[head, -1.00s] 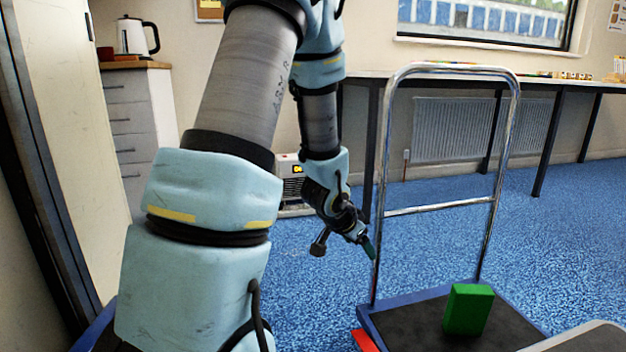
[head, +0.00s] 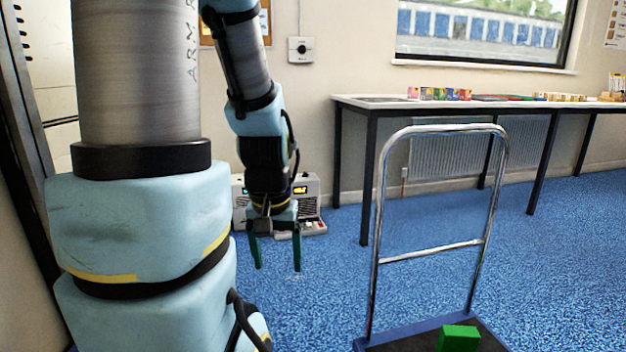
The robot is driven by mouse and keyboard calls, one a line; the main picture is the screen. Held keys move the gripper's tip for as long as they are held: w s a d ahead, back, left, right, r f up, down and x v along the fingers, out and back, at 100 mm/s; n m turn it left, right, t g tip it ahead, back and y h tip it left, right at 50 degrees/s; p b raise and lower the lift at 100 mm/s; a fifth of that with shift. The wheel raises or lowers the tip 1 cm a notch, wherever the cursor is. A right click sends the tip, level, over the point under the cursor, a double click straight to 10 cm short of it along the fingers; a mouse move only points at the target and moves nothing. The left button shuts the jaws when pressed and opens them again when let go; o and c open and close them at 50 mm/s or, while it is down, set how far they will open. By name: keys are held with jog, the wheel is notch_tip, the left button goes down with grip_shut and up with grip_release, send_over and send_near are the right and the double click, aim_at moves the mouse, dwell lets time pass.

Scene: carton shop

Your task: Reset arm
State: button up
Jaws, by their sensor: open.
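My gripper (head: 277,268) hangs from my arm left of the trolley, its two green fingers spread apart and pointing down. Nothing shows between the fingers. Blue floor shows behind the fingertips. My arm fills the left side of the head view, with its upper part running out of the top of the picture.
A platform trolley with a chrome handle (head: 376,250) stands right of my gripper. A green box (head: 458,338) sits on its deck, partly cut off. A grey-white machine (head: 310,205) stands behind my gripper. A long table (head: 365,106) with small boxes lines the back wall.

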notch_tip(320, 180, up, 28)
jog(key=p, duration=2.5)
jog(key=shift+f, duration=0.1)
